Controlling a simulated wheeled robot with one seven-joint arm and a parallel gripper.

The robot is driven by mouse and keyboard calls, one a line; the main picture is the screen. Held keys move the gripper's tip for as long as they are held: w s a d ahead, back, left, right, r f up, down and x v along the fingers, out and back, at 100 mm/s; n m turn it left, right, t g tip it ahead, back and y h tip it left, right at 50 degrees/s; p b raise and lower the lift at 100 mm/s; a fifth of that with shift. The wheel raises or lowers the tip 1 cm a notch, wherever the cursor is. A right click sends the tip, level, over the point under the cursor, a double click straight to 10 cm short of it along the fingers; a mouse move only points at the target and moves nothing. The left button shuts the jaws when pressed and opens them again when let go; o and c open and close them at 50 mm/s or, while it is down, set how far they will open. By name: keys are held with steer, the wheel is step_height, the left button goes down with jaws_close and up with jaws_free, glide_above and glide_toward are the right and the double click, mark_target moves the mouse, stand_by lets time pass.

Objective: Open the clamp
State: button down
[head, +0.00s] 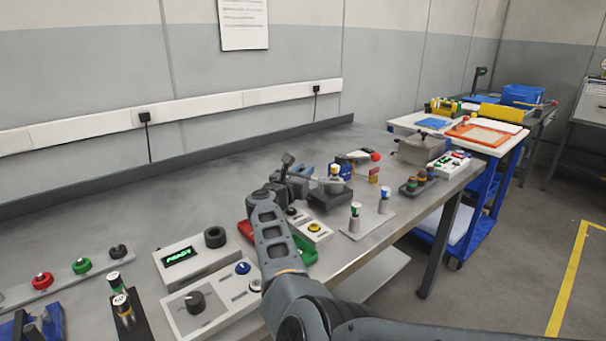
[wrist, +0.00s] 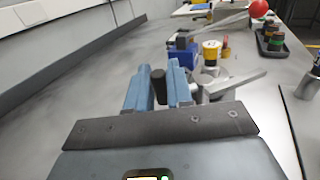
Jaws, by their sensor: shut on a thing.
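The clamp (head: 328,184) is a silver metal mechanism on a dark block, past the middle of the bench in the head view. In the wrist view its silver arm (wrist: 235,85) points to the right of my fingers. My gripper (wrist: 158,88) has two blue fingers, shut on a dark rounded piece (wrist: 159,84) that looks like the clamp's handle. In the head view my gripper (head: 300,173) is at the clamp's left side, partly hidden by my wrist. A white and yellow cylinder (wrist: 210,52) stands just beyond the clamp; I cannot tell whether the clamp touches it.
A red ball knob (head: 375,156) and a blue block (wrist: 181,55) stand beyond. A red tray (head: 246,231) and control boxes (head: 195,260) are nearer. The back left of the bench is clear.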

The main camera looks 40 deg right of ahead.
steer(key=c, duration=1.2)
jaws_free()
steer(key=shift+v, duration=3.85)
